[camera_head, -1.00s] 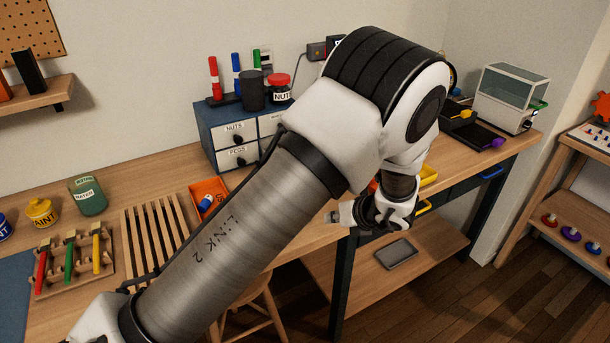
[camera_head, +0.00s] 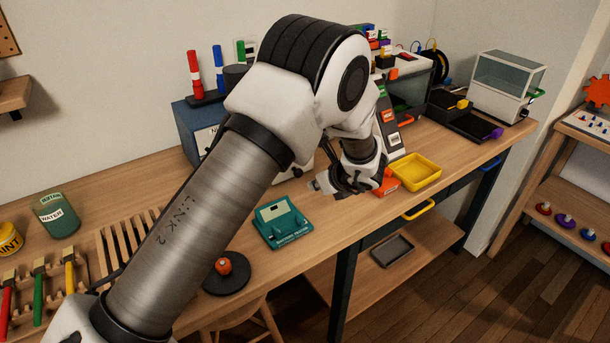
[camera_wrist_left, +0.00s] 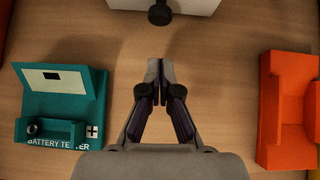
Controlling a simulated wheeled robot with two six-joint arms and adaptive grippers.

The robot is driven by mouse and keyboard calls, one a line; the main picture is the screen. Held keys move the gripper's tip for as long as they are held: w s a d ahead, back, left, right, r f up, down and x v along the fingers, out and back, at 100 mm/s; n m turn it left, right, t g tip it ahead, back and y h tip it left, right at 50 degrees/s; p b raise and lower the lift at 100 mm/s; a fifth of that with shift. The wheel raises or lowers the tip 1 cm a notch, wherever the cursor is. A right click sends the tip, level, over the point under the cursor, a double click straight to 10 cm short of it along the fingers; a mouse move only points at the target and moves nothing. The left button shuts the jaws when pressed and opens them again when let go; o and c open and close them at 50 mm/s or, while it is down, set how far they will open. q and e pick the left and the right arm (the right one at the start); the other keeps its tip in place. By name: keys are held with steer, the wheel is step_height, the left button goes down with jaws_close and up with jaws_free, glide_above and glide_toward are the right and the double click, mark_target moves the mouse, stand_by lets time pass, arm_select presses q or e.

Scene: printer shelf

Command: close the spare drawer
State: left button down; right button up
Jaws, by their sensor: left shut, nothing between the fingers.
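A blue cabinet (camera_head: 186,124) with white drawer fronts stands on the bench, mostly hidden behind my left arm. No drawer label reading "spare" is legible. In the left wrist view a white front with a black knob (camera_wrist_left: 160,14) shows at the top edge, ahead of my fingertips and apart from them. I cannot tell whether it is the spare drawer or how far out it stands. My left gripper (camera_head: 317,186) is over the bench top, shut and empty. Its fingertips (camera_wrist_left: 160,68) meet in the left wrist view. My right gripper is not in view.
A green battery tester (camera_head: 283,222) lies left of the gripper, also in the left wrist view (camera_wrist_left: 62,105). An orange block (camera_wrist_left: 288,108) is to its right. A yellow tray (camera_head: 415,172) stands farther right. A dark disc with a red knob (camera_head: 224,280) lies near the front edge.

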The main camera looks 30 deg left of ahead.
arm_select(q)
steer(key=shift+w+a+r+p, duration=0.1)
steer(key=shift+w+a+p, duration=0.15)
steer(key=shift+a, duration=0.35)
steer(key=shift+w+a+r+p, duration=0.1)
steer(key=shift+w+a+p, duration=0.1)
steer(key=shift+a, duration=0.4)
steer(key=shift+w+a, duration=0.15)
steer(key=shift+a, duration=0.45)
steer(key=shift+w+a+f, duration=0.1)
steer(key=shift+f, duration=0.05)
